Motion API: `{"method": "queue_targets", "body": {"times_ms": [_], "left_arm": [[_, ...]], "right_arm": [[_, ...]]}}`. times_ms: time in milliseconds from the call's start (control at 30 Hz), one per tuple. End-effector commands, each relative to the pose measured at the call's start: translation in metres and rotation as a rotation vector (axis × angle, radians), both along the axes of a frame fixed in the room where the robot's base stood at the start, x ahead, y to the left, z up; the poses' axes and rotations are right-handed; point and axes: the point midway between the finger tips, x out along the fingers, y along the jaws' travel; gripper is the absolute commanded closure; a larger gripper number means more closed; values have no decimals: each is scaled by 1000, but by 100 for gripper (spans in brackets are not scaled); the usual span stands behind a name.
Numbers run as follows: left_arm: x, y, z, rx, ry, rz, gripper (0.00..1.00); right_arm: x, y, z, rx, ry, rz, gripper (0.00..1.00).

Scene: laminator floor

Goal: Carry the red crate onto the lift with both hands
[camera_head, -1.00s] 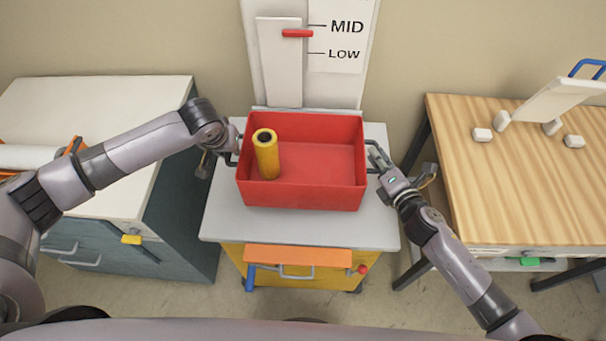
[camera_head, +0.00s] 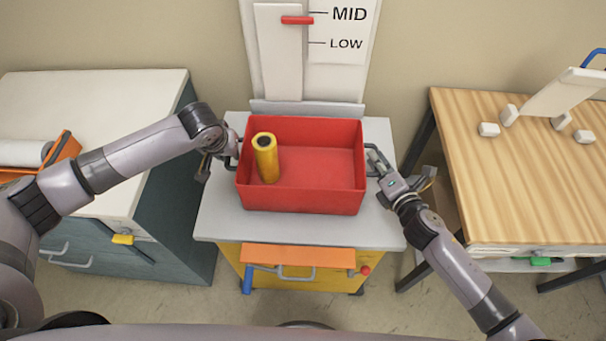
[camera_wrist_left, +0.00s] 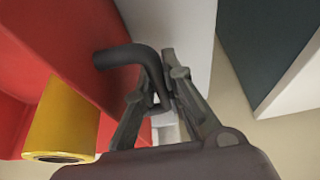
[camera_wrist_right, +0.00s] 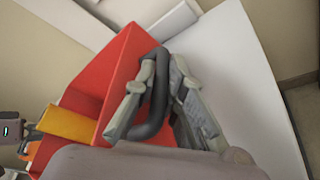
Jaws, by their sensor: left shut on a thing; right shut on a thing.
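The red crate (camera_head: 330,200) is over the grey top of the lift (camera_head: 310,232), upright; I cannot tell whether its base touches the top. A yellow roll (camera_head: 268,165) stands in the crate's left part. My left gripper (camera_head: 232,155) is shut on the crate's left dark handle, which shows in the left wrist view (camera_wrist_left: 150,65). My right gripper (camera_head: 374,162) is shut on the right handle, which shows in the right wrist view (camera_wrist_right: 160,95). The lift has a yellow body and an orange front panel (camera_head: 298,257).
A board with MID and LOW marks and a red pointer (camera_head: 297,20) stands behind the lift. A white-topped cabinet (camera_head: 90,100) is at the left, with gaps beside the lift. A wooden table (camera_head: 500,190) at the right holds a white panel and small white blocks.

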Motion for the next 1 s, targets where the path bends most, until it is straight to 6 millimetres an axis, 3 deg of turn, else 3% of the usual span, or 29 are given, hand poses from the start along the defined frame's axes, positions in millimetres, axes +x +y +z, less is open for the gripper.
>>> {"method": "queue_targets", "body": {"times_ms": [333, 667, 867, 1000], "left_arm": [[0, 1, -1, 1, 0, 3, 70], [-1, 0, 1, -1, 0, 0, 70], [-11, 0, 26, -2, -2, -2, 70], [-22, 0, 55, -2, -4, -1, 70]], "right_arm": [[0, -1, -2, -1, 1, -2, 69], [0, 0, -1, 0, 0, 0, 69], [0, 0, -1, 0, 0, 0, 69], [0, 0, -1, 0, 0, 0, 69]]}}
